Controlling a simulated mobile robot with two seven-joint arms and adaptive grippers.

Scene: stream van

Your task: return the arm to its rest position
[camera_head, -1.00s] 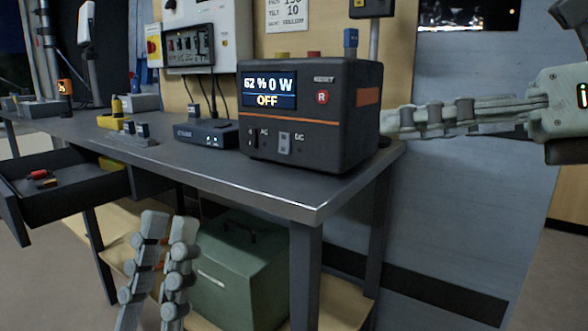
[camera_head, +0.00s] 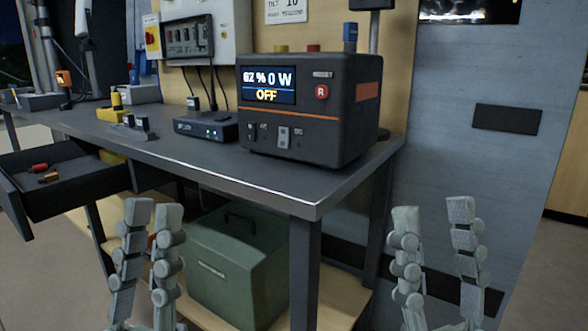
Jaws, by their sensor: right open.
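My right gripper (camera_head: 434,222) is at the lower right, pointing up, its two fingers wide apart with nothing between them. It is in front of the grey wall, to the right of the workbench and clear of it. My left gripper (camera_head: 154,212) is at the lower left, pointing up in front of the bench. Its two fingers stand close together with a narrow gap at the tips. No object shows between them. The lower ends of both grippers run to the bottom edge of the picture.
The dark workbench (camera_head: 190,163) carries a black power station (camera_head: 345,120) reading OFF and a small black router box (camera_head: 207,127). An open drawer (camera_head: 75,195) juts out at left. A green case (camera_head: 238,265) sits on the lower shelf.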

